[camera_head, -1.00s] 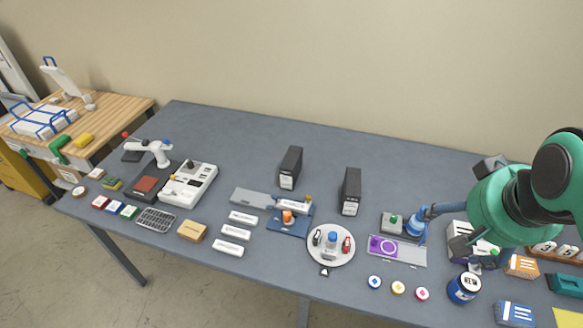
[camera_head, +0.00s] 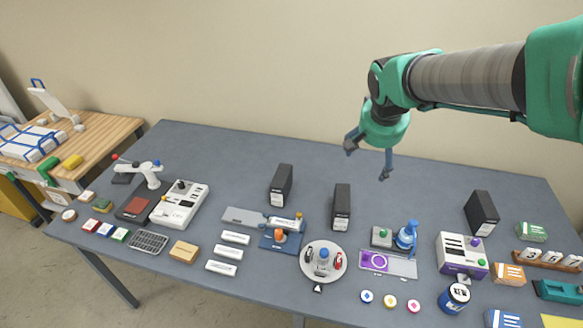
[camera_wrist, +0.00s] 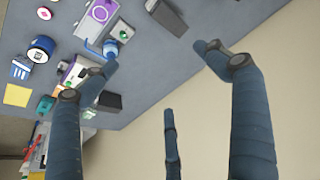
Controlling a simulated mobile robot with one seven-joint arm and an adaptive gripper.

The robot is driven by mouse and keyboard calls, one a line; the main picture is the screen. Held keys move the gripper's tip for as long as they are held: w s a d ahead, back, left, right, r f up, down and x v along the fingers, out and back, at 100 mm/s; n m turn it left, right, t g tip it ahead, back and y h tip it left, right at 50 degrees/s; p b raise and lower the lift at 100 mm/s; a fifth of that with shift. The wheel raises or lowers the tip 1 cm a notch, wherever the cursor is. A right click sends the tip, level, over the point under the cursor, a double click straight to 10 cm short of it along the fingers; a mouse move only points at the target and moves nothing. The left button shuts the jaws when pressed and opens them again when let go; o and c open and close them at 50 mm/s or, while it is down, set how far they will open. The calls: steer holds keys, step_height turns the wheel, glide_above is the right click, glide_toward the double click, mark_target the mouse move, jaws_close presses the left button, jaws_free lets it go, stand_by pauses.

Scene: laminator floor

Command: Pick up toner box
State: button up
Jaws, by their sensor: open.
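No box is legibly marked as toner. Three upright black boxes with white labels stand along the back of the grey table: a left one (camera_head: 281,185), a middle one (camera_head: 342,207) and a right one (camera_head: 481,213). Two black boxes also show in the wrist view, one at the top (camera_wrist: 166,15) and one lower left (camera_wrist: 109,102). Small striped cartons in orange (camera_head: 509,275), blue (camera_head: 512,319) and green (camera_head: 531,232) sit at the right. My gripper (camera_head: 368,162) is open and empty, raised above the table's back part between the middle and right black boxes; its fingers (camera_wrist: 160,75) touch nothing.
A blue bottle (camera_head: 406,237), a white and purple machine (camera_head: 461,256) and a round white tray (camera_head: 338,271) stand in front of my gripper. A blue jar (camera_head: 455,298) is near the front edge. The grey table (camera_head: 225,150) is clear along its back left.

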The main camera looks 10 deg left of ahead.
steer(key=w+a+f+p, duration=0.1)
steer(key=w+a+f, duration=0.4)
steer(key=a, duration=0.2)
steer(key=w+a+f+p, duration=0.1)
steer(key=w+a+f, duration=0.3)
steer(key=w+a, duration=0.3)
steer(key=p, duration=0.1)
glide_toward(283, 177)
steer(key=shift+w+r, duration=0.1)
steer(key=shift+r, duration=0.2)
steer(key=shift+d, duration=0.1)
steer(key=shift+x, duration=4.35)
steer(key=shift+f, duration=0.15)
steer(key=shift+s+b+x, duration=0.2)
steer(key=shift+b+x, duration=0.15)
steer(key=shift+x, duration=2.05)
steer(key=shift+f+b, duration=0.35)
steer(key=shift+b, duration=0.15)
